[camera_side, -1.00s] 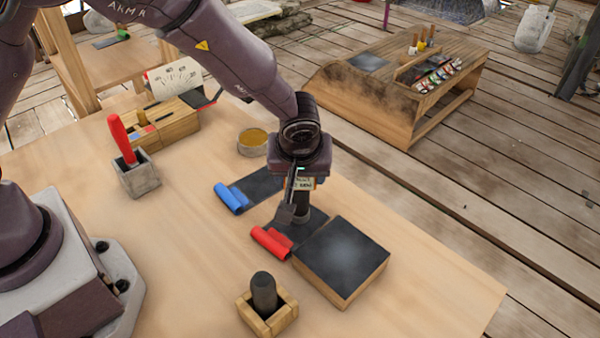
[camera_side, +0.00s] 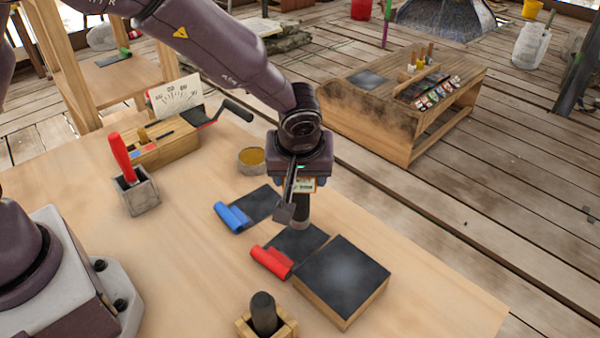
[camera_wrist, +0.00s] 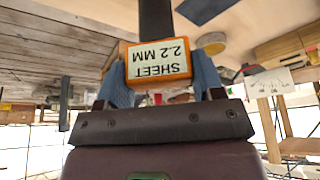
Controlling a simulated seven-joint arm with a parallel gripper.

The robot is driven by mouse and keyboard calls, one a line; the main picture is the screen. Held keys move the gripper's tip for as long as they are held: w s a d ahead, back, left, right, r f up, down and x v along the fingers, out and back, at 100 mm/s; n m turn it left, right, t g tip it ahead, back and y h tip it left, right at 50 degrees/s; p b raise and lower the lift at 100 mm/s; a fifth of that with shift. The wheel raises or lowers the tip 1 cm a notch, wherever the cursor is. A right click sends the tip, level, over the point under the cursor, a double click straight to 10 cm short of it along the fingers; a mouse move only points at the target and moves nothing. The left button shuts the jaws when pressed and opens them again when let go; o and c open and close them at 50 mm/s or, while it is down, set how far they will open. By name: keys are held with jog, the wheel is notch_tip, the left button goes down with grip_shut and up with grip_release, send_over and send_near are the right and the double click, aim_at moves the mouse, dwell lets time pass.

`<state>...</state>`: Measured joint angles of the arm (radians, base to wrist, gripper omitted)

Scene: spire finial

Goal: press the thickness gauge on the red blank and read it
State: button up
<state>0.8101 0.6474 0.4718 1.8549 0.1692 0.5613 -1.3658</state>
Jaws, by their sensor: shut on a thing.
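My gripper (camera_side: 302,180) is shut on the thickness gauge (camera_side: 301,210), which points down with its dark stem lowest. In the wrist view the gauge's orange-framed label (camera_wrist: 158,61) sits between my fingers and reads, upside down, "SHEET 2.2 MM". The red blank, a dark sheet (camera_side: 300,243) with a red roll-like end (camera_side: 271,262), lies on the table. The gauge tip shows at the sheet's far edge and appears to be above it; the exact gap is unclear. A blue blank (camera_side: 233,217), of like shape, lies farther back.
A dark-topped wooden block (camera_side: 342,278) stands right of the red blank. A wooden holder with a dark peg (camera_side: 263,313) is in front. A cup with a red-handled tool (camera_side: 140,196), a wooden box with a dial card (camera_side: 176,98) and a round tin (camera_side: 252,160) stand at left and back.

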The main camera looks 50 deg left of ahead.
aim_at(300, 190)
jog(key=shift+f, duration=0.1)
dwell(0.4)
jog(key=shift+f, duration=2.2)
jog(key=o, duration=1.2)
